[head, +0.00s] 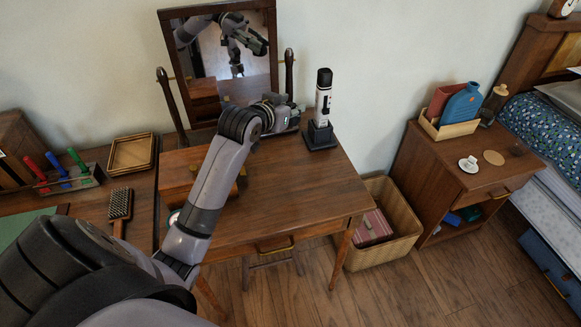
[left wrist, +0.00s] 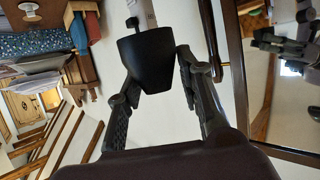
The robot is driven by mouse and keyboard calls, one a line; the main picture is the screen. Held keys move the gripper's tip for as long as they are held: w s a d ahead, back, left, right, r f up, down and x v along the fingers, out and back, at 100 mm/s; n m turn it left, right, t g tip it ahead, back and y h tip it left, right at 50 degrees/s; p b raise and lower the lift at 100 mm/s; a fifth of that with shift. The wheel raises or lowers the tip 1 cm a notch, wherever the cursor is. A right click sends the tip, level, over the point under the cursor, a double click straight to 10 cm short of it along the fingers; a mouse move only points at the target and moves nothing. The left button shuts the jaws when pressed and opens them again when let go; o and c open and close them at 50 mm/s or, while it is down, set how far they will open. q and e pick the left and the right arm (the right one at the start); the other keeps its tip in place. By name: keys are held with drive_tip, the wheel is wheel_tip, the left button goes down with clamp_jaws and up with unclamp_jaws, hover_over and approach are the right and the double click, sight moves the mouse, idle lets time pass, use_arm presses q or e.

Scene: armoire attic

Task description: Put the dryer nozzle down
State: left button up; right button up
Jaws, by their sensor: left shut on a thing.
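My left gripper (head: 290,112) is above the back of the wooden dressing table (head: 300,185), in front of the mirror and left of the black-and-white device. In the left wrist view its fingers (left wrist: 158,78) are closed around the black, flared dryer nozzle (left wrist: 148,58). The nozzle cannot be made out clearly in the head view, where my gripper and wrist hide it. A white device on a black stand (head: 322,105) stands upright at the table's back right; part of a white body also shows behind the nozzle in the left wrist view. My right gripper is not directly seen.
The tilted mirror (head: 222,58) reflects my arm. A wooden box (head: 178,172) lies under my arm. A brush (head: 120,205), a tray (head: 132,153) and a tool rack (head: 68,182) are at left. The table's right front is clear. A basket (head: 398,240) stands beside it.

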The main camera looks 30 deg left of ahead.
use_arm(q)
wheel_tip(320, 180, down, 14)
drive_tip(key=shift+s+f, duration=0.1)
drive_tip(key=shift+f+b, duration=0.3)
drive_tip(key=shift+f, duration=0.3)
wheel_tip(320, 180, down, 4)
drive_tip(key=shift+r, duration=0.1)
use_arm(e)
drive_tip(key=shift+w+d+f, duration=0.3)
drive_tip(key=shift+w+f, duration=0.15)
drive_tip(key=shift+w, duration=0.05)
use_arm(q)
drive_tip(key=o, duration=1)
